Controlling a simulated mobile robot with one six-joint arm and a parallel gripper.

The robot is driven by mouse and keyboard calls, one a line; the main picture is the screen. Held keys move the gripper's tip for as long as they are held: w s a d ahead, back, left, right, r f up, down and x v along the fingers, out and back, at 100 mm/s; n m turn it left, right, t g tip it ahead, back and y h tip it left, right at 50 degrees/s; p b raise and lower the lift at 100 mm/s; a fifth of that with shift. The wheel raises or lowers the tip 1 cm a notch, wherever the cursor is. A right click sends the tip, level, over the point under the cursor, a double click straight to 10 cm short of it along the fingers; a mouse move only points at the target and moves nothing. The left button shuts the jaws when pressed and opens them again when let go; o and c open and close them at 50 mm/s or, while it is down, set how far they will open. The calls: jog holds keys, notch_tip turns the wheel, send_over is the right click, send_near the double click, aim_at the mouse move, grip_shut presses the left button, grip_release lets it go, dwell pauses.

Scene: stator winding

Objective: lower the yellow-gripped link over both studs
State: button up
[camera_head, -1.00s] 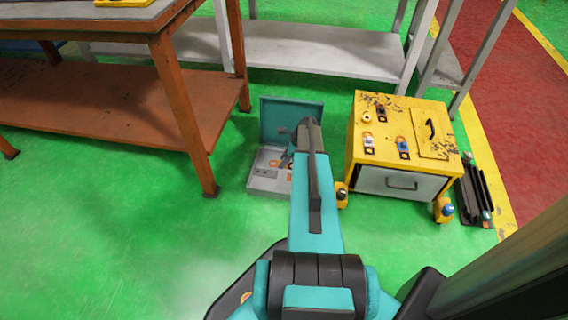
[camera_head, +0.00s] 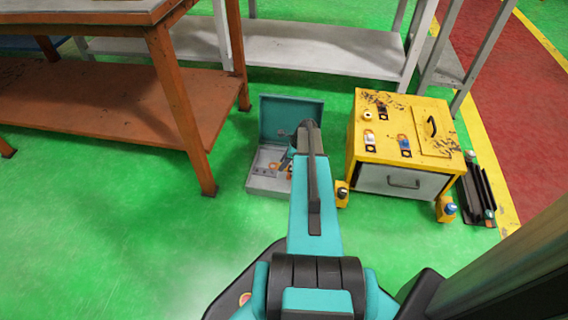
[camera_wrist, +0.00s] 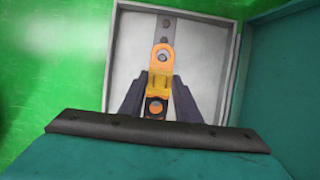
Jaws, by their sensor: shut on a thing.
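The link, with orange ends and a yellow grip (camera_wrist: 160,82), is held between the fingers of my gripper (camera_wrist: 160,92) in the wrist view. My gripper is shut on its yellow middle. The link lies over a grey strip (camera_wrist: 167,27) inside an open case (camera_wrist: 122,65). I cannot tell whether either stud is inside a hole, or how high the link is. In the head view my gripper (camera_head: 289,158) reaches down into the case (camera_head: 268,188), and my arm hides part of it.
The case's teal lid (camera_head: 291,112) stands open behind. A yellow cabinet (camera_head: 401,172) with small parts on top stands close on the right. An orange table (camera_head: 178,100) is on the left. Green floor (camera_head: 100,225) is free at the front left.

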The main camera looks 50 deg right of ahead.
jog(key=shift+f+b, duration=0.5)
jog(key=shift+f, duration=1)
jog(key=shift+w+p, duration=0.15)
jog(key=shift+p, duration=1.05)
jog(key=shift+f+p, duration=0.7)
jog(key=shift+f, duration=0.45)
dwell(2.3)
jog(key=o, duration=1.2)
jog(key=shift+w+r+p, duration=0.1)
jog(key=shift+r+p, duration=2.6)
jog(key=shift+r, duration=0.8)
